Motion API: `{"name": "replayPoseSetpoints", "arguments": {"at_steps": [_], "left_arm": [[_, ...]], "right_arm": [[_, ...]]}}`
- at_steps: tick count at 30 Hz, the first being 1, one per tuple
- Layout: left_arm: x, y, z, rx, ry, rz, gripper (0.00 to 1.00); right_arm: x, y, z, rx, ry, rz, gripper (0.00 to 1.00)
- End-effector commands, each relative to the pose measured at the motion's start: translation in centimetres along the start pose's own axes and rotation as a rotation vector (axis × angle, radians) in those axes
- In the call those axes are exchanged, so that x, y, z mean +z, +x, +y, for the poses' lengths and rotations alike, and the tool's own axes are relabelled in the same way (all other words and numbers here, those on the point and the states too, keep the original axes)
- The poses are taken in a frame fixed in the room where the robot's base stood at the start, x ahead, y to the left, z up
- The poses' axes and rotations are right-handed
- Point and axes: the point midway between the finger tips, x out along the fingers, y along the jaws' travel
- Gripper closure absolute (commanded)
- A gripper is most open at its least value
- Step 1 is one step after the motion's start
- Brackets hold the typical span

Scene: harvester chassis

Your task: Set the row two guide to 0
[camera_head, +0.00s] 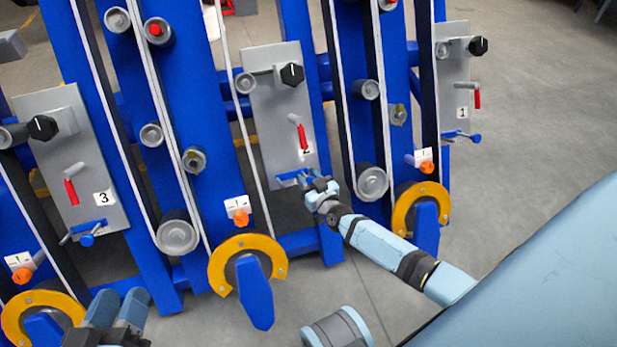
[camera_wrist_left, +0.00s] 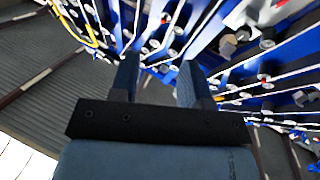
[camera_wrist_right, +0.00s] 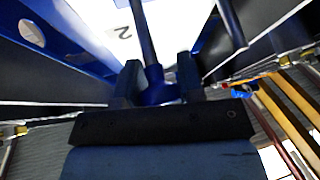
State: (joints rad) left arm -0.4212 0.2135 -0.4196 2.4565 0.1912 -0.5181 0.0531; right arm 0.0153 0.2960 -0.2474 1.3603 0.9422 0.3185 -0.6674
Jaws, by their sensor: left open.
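The row two panel (camera_head: 272,95) is a grey plate marked 2, in the middle of the head view. It carries a black knob (camera_head: 292,74), a red lever (camera_head: 299,131) and a blue guide lever (camera_head: 290,180) in a slot at its bottom. My right gripper (camera_head: 319,190) is at this blue lever. In the right wrist view the lever's round blue end (camera_wrist_right: 158,90) fills the gap between the fingers, and the gripper looks shut on it. My left gripper (camera_head: 118,306) is open and empty at the lower left, apart from the machine.
Panel three (camera_head: 90,190) stands left and panel one (camera_head: 453,80) right, each with its own levers. Yellow-rimmed wheels (camera_head: 222,268) and blue posts (camera_head: 285,20) stand close around. Orange knobs (camera_head: 241,217) with white tags sit above the wheels. Open floor (camera_head: 540,120) lies right.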

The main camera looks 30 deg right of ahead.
Motion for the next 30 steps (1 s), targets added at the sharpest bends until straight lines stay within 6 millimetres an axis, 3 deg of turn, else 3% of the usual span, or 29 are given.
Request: {"name": "replayPoseSetpoints", "arguments": {"at_steps": [1, 4, 12, 16, 30], "left_arm": [[-0.1, 0.0, 0.0, 0.000, 0.001, 0.001, 0.57], [-0.1, 0.1, -0.1, 0.000, 0.004, 0.002, 0.57], [-0.3, 0.1, -0.2, 0.003, 0.014, 0.002, 0.57], [-0.9, 0.0, -0.1, 0.002, 0.017, 0.012, 0.57], [-6.0, -0.7, 0.8, -0.016, 0.012, 0.186, 0.57]], "right_arm": [[0.1, -0.1, 0.6, 0.007, -0.005, -0.001, 0.60], [0.1, -0.1, 0.5, 0.006, -0.005, -0.001, 0.40], [0.0, -0.1, 0.3, 0.004, -0.003, -0.001, 0.40], [-0.1, -1.1, 0.3, 0.004, -0.002, -0.002, 0.40], [-0.2, -11.0, 0.4, 0.005, -0.004, -0.004, 0.40]]}}
